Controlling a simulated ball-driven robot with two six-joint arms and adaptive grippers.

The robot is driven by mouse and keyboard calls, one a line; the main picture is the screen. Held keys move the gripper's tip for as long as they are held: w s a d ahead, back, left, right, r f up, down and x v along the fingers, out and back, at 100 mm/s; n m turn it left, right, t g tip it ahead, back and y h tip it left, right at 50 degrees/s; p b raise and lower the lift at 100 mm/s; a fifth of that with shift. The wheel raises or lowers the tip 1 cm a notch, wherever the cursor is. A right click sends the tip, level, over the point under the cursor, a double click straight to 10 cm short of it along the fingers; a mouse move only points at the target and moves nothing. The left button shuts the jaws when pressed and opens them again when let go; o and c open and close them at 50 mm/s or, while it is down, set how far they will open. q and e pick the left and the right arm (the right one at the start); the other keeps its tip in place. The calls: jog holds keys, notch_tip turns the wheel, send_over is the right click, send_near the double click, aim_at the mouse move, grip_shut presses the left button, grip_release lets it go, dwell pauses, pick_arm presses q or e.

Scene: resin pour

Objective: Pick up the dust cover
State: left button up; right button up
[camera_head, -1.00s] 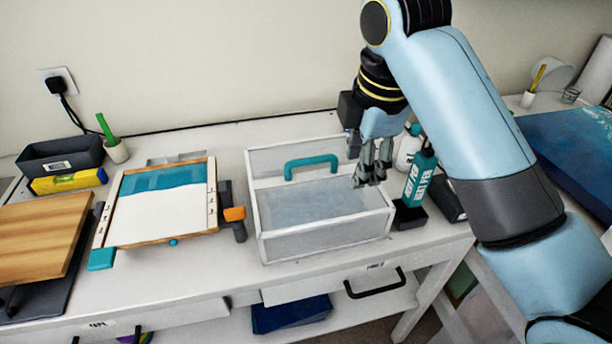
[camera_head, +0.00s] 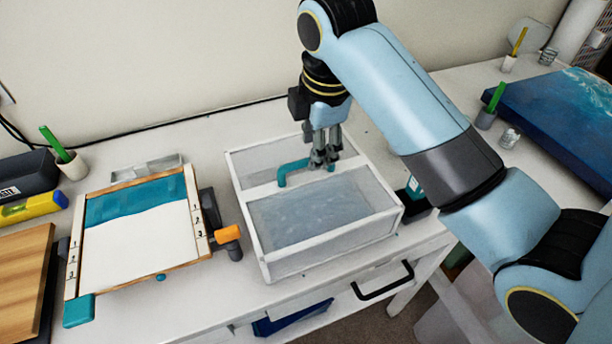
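The dust cover (camera_head: 323,235) is a clear box with a white frame and a teal handle (camera_head: 290,169) on its top bar. It stands upright on the white table, right of the framed board with a teal and white surface (camera_head: 140,235). My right gripper (camera_head: 325,162) points down at the right part of the handle. Its fingers overlap the handle in the picture and hide part of it. I cannot tell whether they are closed on it. My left gripper is out of view.
An orange-handled clamp (camera_head: 228,234) sits between the board and the cover. A teal bottle (camera_head: 414,187) stands close at the cover's right, partly behind my arm. A blue panel (camera_head: 560,110) lies at the right. The table behind the cover is mostly clear.

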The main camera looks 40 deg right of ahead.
aim_at(307, 159)
jog(key=shift+w+a+f, duration=0.1)
jog(key=shift+w+f, duration=0.1)
jog(key=shift+f, duration=0.2)
jog(key=f, duration=0.1)
jog(key=f+p, duration=0.1)
jog(key=w+f, duration=0.1)
jog(key=shift+a+f, duration=0.25)
jog(key=shift+f, duration=0.05)
jog(key=shift+w+f, duration=0.1)
jog(key=shift+f, duration=0.4)
jog(key=c, duration=0.5)
grip_shut()
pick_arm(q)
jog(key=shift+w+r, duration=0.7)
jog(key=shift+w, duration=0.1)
